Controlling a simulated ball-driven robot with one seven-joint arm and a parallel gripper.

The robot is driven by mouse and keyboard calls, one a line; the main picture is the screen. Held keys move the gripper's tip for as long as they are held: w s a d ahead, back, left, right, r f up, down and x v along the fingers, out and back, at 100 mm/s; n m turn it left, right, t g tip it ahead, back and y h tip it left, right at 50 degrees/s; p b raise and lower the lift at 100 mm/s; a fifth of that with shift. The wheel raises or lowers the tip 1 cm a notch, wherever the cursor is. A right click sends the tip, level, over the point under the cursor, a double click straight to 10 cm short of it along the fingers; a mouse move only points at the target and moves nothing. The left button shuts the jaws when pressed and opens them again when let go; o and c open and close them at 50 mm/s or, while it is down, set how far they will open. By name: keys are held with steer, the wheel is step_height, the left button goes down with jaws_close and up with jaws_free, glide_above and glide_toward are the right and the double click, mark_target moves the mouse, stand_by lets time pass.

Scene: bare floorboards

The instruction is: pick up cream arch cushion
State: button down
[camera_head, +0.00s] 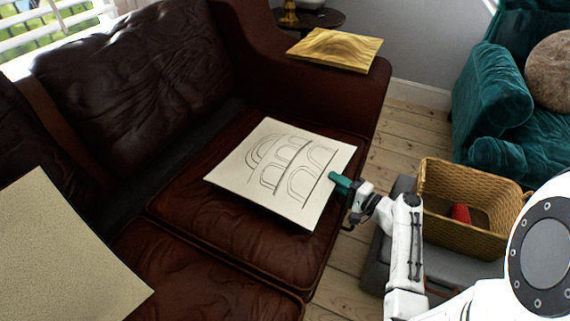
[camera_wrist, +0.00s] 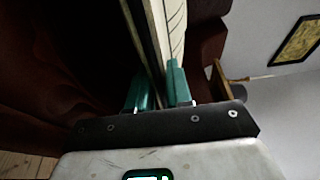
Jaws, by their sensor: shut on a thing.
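The cream arch cushion (camera_head: 270,183) is a flat square with black arch lines, over the right seat of the brown leather sofa. My gripper (camera_head: 341,183) is at its right edge in the head view, with a green fingertip over the top face. In the wrist view, the green fingers of my gripper (camera_wrist: 159,88) are shut on the edge of the cushion (camera_wrist: 174,30), one on each side. The lower finger is hidden in the head view. I cannot tell whether the cushion touches the seat.
A yellow cushion (camera_head: 336,49) lies on the sofa armrest (camera_head: 310,78). A plain cream cushion (camera_head: 60,255) is at lower left. A wicker basket (camera_head: 464,234) holding a red thing (camera_head: 461,213) stands on a grey surface at right. A teal armchair (camera_head: 497,105) is behind it. Floorboards (camera_head: 398,138) lie between.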

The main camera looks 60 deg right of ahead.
steer(key=shift+r, duration=0.1)
steer(key=shift+r+p, duration=0.3)
steer(key=shift+r, duration=0.25)
step_height(320, 180, up, 2)
steer(key=shift+r+p, duration=0.25)
steer(key=shift+p, duration=0.35)
steer(key=s+a+r+p, duration=0.5)
steer(key=s+a+r, duration=0.4)
steer(key=s, duration=0.1)
steer(key=shift+a+r, duration=0.15)
steer(key=shift+a, duration=0.2)
steer(key=shift+r, duration=0.1)
